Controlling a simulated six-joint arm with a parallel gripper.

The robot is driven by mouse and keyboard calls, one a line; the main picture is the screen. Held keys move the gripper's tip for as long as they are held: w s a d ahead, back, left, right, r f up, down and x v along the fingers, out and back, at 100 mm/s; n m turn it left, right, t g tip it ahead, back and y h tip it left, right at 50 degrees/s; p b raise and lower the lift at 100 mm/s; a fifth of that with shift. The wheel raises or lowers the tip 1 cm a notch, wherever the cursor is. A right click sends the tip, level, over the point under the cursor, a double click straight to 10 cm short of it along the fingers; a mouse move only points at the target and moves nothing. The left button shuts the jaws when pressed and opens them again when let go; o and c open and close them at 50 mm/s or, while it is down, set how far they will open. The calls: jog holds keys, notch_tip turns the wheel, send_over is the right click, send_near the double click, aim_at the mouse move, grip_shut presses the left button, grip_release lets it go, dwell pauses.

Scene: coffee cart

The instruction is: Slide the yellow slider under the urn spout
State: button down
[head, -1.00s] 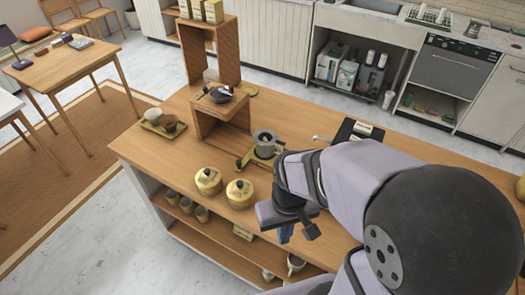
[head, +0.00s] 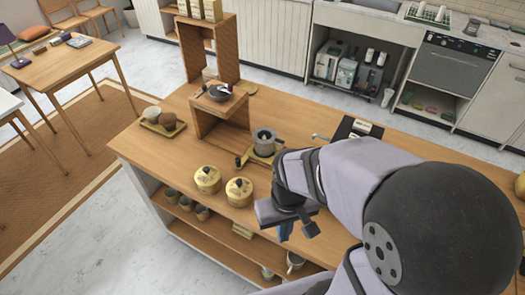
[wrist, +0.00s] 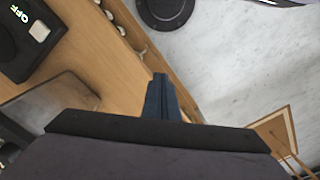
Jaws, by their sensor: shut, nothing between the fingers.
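My gripper (head: 286,231) is shut and empty, fingers pointing down at the counter's front edge, apart from the slider. Its blue fingers (wrist: 163,98) show in the wrist view, where the slider is not clearly seen.
Two yellow lidded jars (head: 207,180) (head: 239,191) stand left of my gripper. A yellow tray (head: 160,124) with round items lies farther left. A wooden stand (head: 221,120) rises behind. Shelves with cups sit below the counter. A black box marked OFF (wrist: 22,45) shows in the wrist view.

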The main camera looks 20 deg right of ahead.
aim_at(238, 159)
dwell(0.3)
